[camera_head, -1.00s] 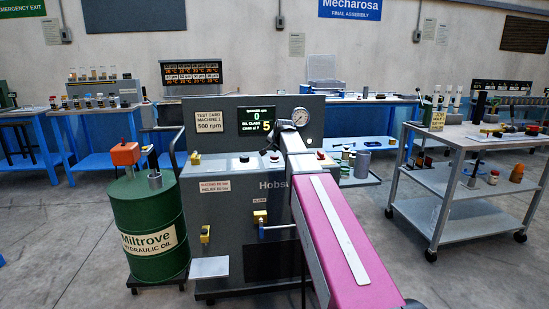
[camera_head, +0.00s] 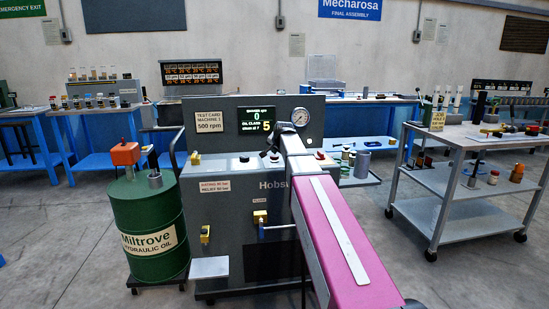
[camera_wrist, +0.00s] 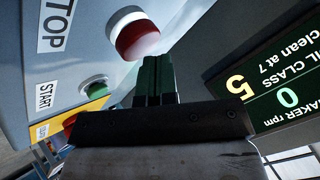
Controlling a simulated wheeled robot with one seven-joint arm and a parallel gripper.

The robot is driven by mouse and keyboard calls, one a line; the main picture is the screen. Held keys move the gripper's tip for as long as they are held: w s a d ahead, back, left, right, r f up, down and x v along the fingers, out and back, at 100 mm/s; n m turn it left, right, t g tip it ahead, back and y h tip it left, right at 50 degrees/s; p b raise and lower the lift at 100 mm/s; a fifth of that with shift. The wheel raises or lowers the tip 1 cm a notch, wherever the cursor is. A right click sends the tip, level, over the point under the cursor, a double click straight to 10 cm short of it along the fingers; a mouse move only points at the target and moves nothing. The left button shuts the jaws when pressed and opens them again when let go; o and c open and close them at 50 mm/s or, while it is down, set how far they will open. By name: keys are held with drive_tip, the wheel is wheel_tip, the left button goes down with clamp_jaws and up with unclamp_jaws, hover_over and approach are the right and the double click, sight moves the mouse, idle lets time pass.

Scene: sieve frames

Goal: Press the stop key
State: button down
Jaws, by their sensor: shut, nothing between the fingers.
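The stop key is a round red button (camera_wrist: 137,36) in a pale collar, beside the STOP label (camera_wrist: 57,24) in the wrist view. My gripper (camera_wrist: 158,62) is shut and empty, its dark fingertips close to the red button's lower right edge. I cannot tell whether they touch it. In the head view my gripper (camera_head: 270,151) is over the sloped panel of the grey test machine (camera_head: 225,180), below its display. The arm hides part of that panel.
A green START button (camera_wrist: 95,86) sits beside the stop key. The machine's display (camera_head: 256,120) reads 0 rpm and oil class 5. A pressure gauge (camera_head: 300,117) is at its right. A green oil drum (camera_head: 150,215) stands left and a grey cart (camera_head: 470,217) right.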

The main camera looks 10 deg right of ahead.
sight(276, 156)
drive_tip(key=shift+f, duration=0.4)
idle(0.6)
drive_tip(key=shift+r, duration=0.85)
drive_tip(key=shift+r, duration=0.1)
drive_tip(key=shift+r, duration=2.4)
drive_tip(key=shift+s, duration=0.1)
